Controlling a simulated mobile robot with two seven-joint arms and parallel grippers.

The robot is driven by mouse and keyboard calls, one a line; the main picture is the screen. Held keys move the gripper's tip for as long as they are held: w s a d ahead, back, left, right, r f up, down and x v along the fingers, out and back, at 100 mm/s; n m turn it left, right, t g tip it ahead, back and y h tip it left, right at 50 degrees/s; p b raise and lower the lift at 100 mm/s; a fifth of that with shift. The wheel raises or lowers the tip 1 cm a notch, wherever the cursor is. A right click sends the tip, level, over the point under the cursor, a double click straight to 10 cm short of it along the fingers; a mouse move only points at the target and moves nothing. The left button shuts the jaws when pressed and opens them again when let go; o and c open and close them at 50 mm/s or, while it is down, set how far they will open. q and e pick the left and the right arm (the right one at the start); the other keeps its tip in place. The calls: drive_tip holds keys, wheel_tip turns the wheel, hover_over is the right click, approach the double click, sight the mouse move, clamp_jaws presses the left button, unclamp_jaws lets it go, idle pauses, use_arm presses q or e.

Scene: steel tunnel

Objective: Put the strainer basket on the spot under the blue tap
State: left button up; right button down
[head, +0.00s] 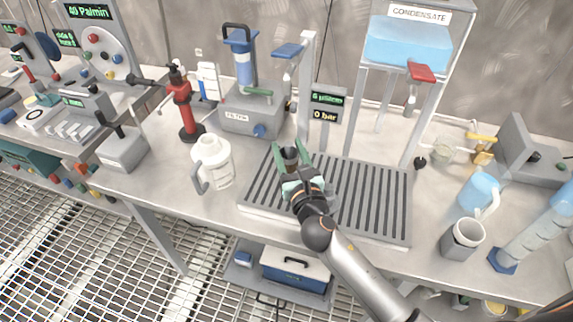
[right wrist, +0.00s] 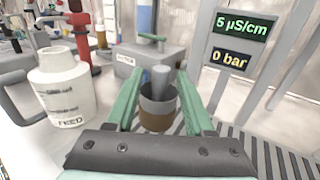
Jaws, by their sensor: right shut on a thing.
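My right gripper (head: 291,160) is shut on a small dark cup-shaped thing, which looks like the strainer basket (head: 290,155). In the right wrist view the basket (right wrist: 158,112) sits upright between the green fingers, grey above and brownish below, with a grey post rising from it. The blue tap (head: 288,50) is on the left post behind the grate. The basket is over the back left part of the slotted drain grate (head: 376,228), roughly below and in front of that tap. I cannot tell whether it touches the grate. A marked spot is not visible. My left gripper is not in view.
A white jug (head: 213,160) stands left of the grate. The filter unit (head: 250,116) and a display post (head: 325,112) stand behind it. A red tap (head: 421,72) is under the condensate tank (head: 408,40). The grate's right part is bare.

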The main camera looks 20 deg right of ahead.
sight(289, 169)
drive_tip(key=shift+w+a+f, duration=0.1)
drive_tip(key=shift+w+f, duration=0.05)
drive_tip(key=shift+f, duration=0.05)
wheel_tip(289, 169, down, 4)
drive_tip(key=shift+w+a+r+b, duration=0.15)
drive_tip(key=shift+r+b, duration=0.1)
drive_tip(key=shift+b, duration=0.9)
drive_tip(key=shift+c, duration=1.4)
unclamp_jaws()
drive_tip(key=shift+f, duration=0.1)
